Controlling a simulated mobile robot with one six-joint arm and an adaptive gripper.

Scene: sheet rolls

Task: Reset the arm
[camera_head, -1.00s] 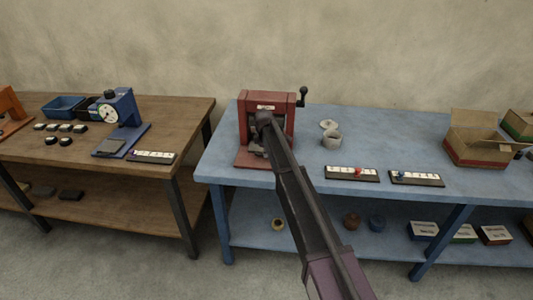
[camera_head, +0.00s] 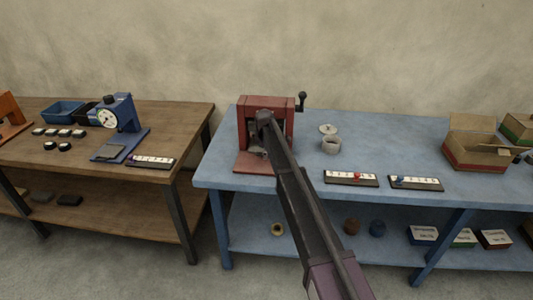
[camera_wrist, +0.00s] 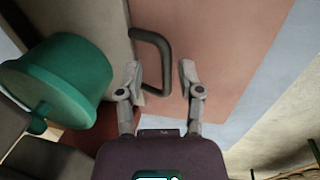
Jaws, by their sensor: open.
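My arm (camera_head: 305,210) reaches over the blue table (camera_head: 225,172) to the red roll machine (camera_head: 266,101), in front of its opening. In the wrist view my gripper (camera_wrist: 160,78) is open, its two grey fingers spread apart. A dark bent handle (camera_wrist: 160,48) shows just ahead of the fingertips, partly between them. No contact with it can be made out. A green round knob or roll (camera_wrist: 70,80) lies to the left of the fingers. In the head view the fingers are hidden behind my arm.
A crank (camera_head: 302,101) sticks out at the machine's right. A pale lidded pot (camera_head: 331,146), two strips with sliders (camera_head: 351,178) (camera_head: 416,183) and an open carton (camera_head: 475,155) stand to the right. A brown table (camera_head: 185,128) with a blue gauge press (camera_head: 124,113) is at left.

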